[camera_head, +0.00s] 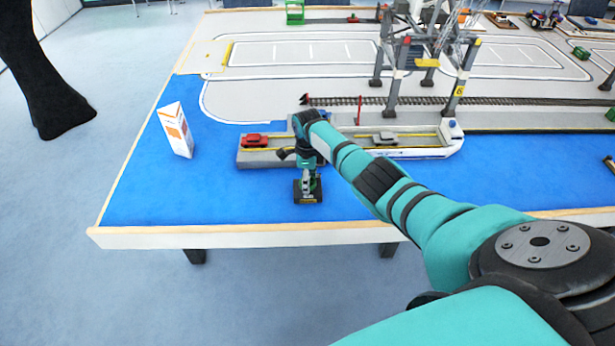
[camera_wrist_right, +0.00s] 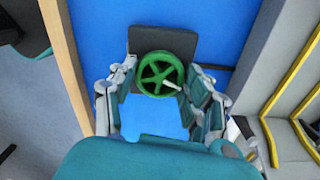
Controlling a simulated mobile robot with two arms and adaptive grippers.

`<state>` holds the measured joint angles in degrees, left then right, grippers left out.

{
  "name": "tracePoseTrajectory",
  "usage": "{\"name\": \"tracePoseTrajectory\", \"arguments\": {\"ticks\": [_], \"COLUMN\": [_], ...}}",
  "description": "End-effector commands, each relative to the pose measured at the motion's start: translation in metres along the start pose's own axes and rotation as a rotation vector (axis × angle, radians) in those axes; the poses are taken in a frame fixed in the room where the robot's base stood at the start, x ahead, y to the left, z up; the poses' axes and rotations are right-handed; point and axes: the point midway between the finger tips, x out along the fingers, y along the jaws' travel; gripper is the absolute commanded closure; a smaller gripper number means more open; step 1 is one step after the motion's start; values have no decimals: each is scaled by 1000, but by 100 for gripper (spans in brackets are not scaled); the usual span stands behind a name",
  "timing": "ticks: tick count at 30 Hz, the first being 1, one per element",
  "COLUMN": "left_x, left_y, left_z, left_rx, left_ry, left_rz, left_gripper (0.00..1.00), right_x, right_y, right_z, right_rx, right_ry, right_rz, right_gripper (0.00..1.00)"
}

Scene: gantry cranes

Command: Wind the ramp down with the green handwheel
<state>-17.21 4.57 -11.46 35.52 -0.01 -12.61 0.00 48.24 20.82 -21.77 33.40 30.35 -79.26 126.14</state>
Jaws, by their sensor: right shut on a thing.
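The green handwheel (camera_wrist_right: 160,74) sits on a dark block and has spokes and a small pale knob. In the wrist view my right gripper (camera_wrist_right: 158,90) has a finger on either side of the wheel and is shut on it. In the head view the dark block (camera_head: 307,197) stands on the blue table near its front edge, with my right gripper (camera_head: 308,175) directly above, mostly hiding the wheel. I cannot make out the ramp; my arm covers part of the area between the quay with the red car and the ship. My left gripper is not in view.
A red car (camera_head: 255,140) stands on the grey quay just behind the wheel. A grey car (camera_head: 385,138) is on the ship (camera_head: 440,150). A white and orange box (camera_head: 176,131) stands to the left. A gantry crane (camera_head: 400,65) rises behind. Blue surface is clear around the block.

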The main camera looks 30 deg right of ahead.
Motion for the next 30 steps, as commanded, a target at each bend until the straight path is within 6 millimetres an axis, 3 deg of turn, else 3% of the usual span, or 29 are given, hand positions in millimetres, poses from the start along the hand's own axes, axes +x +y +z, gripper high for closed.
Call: {"name": "tracePoseTrajectory", "arguments": {"ticks": [30], "left_x": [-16], "left_y": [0], "left_z": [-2], "left_rx": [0], "left_ry": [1], "left_rz": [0], "left_gripper": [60], "right_x": [0], "right_y": [0], "right_z": [0], "right_rx": [-964], "right_ry": [-1], "right_rz": [1], "right_gripper": [82]}}
